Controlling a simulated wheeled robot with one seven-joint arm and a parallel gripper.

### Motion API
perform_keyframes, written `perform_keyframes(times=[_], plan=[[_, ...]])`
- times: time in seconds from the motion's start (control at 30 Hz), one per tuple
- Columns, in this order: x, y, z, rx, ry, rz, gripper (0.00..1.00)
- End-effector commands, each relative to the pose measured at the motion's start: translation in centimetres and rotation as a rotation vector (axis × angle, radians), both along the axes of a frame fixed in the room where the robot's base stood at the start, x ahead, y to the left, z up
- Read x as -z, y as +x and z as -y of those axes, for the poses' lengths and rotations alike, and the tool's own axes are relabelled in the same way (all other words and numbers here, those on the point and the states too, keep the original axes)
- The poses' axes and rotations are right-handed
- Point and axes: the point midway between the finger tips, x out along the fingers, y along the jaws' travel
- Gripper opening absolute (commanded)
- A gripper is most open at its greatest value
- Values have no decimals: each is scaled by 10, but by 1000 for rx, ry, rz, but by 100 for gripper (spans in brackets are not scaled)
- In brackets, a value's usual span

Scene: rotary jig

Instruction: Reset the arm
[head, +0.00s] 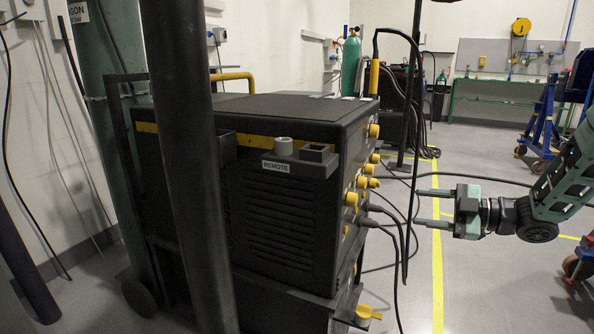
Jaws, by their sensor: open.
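My gripper (433,208) is at the right of the head view, at the end of my green and black arm, which comes in from the right edge. Its two thin fingers point left and are spread apart with nothing between them. The fingertips are close in the picture to black cables that hang beside a black machine (270,220). I cannot tell whether they touch.
The machine has a REMOTE label, yellow knobs on its right side and a black pole (190,150) in front. A green gas cylinder (350,62), a green bench (500,100) and a blue stand (541,130) are farther back. Grey floor (485,290) is clear below my gripper.

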Motion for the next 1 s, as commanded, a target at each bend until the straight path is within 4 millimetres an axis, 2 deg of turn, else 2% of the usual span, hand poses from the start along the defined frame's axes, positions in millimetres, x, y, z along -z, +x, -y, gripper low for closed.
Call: perform_keyframes(times=[0.1, 0.2, 0.27, 0.37, 0.47, 0.57, 0.7, 0.8, 1.0], plan=[[-9, 22, -45, 107, -72, -69, 53], [-13, 32, -83, 237, -135, -172, 53], [-13, 30, -103, 313, -168, -246, 53], [-11, 12, -134, 433, -220, -383, 53], [-5, -23, -160, 540, -271, -541, 53], [4, -74, -182, 633, -329, -713, 53], [15, -161, -200, 735, -423, -958, 53], [20, -218, -206, 781, -485, -1100, 53], [23, -310, -207, 832, -602, -1315, 53]])
